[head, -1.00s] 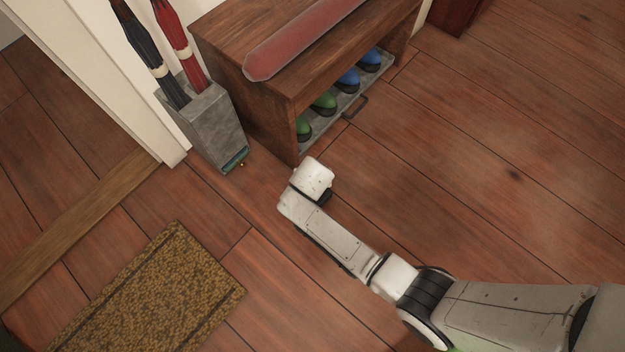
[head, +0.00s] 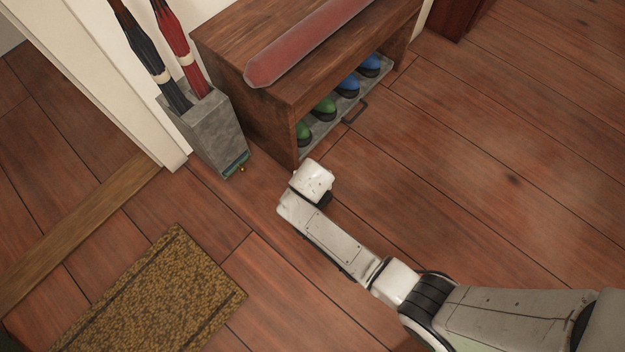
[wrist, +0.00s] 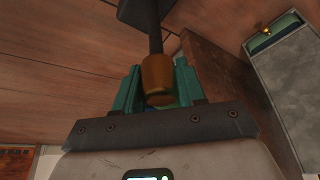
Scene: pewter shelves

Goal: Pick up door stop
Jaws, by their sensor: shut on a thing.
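The door stop appears to be the piece with an amber, rounded end (wrist: 157,78), a black rod and a dark flat part at the top edge of the wrist view. My gripper (wrist: 157,88) has teal fingers, one on each side of the amber end, and is shut on it. The contact faces are partly hidden behind the amber end. In the head view my wrist is just in front of the bench's near corner, and it hides the fingers and the door stop.
A wooden bench (head: 240,99) with a red cushion (head: 305,42) has several green and blue shoes on a grey tray. A grey umbrella stand (head: 212,135) holds two umbrellas and also shows in the wrist view (wrist: 292,80). A brown mat (head: 150,290) lies left. Floor at right is clear.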

